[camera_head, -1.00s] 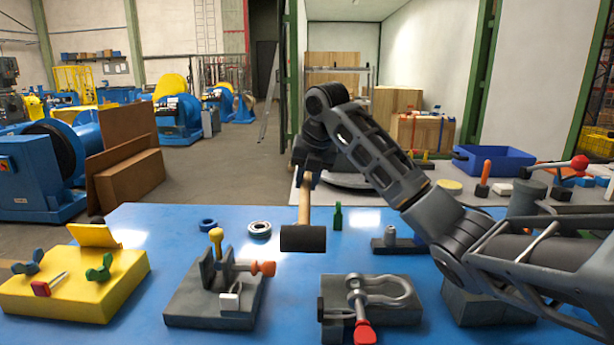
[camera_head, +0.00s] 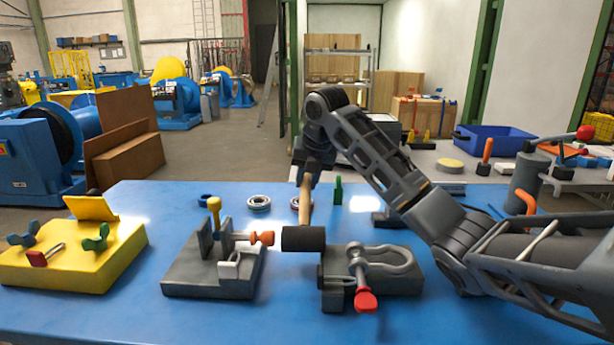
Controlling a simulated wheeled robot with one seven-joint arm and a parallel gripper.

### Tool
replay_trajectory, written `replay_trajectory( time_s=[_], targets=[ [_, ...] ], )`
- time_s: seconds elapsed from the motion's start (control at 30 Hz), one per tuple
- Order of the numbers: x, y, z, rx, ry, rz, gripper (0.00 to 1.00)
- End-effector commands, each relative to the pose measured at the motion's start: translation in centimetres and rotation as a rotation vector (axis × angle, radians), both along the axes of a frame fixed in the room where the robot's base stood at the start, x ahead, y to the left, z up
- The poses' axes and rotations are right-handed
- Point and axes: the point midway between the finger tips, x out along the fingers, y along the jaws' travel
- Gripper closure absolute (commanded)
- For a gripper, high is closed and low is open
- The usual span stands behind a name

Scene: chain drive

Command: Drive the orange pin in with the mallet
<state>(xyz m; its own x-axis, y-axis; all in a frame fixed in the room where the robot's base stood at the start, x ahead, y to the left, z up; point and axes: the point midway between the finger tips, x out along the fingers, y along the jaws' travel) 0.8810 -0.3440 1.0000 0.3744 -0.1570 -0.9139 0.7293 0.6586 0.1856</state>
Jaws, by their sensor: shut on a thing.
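The orange pin (camera_head: 262,238) sticks out horizontally to the right from the grey fixture (camera_head: 190,276), its orange head at the outer end. A yellow-headed pin (camera_head: 214,204) stands upright in the same fixture. The mallet has a black head (camera_head: 303,239) and a wooden handle (camera_head: 306,203). My gripper (camera_head: 312,178) is shut on the upper end of the handle, and the mallet hangs head down. The head is just right of the orange pin at about the same height in the picture, with a narrow gap between them. The fingers are partly hidden by dark arm parts.
Right of the fixture, a grey block (camera_head: 335,298) with a shackle (camera_head: 385,262) and red-ended pin (camera_head: 365,299) lies close under the mallet. A yellow block (camera_head: 70,262) stands left. Rings (camera_head: 259,203) and a green bottle (camera_head: 338,190) are behind. Blue table (camera_head: 120,325) is clear in front.

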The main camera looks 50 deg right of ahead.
Motion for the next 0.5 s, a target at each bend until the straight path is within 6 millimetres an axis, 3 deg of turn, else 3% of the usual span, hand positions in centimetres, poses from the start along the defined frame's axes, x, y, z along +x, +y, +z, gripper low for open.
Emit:
replay_trajectory(
  time_s=[0.5],
  targets=[
    [0.57, 0.43, 0.14, -0.001, -0.001, 0.001, 1.00]
  ],
)
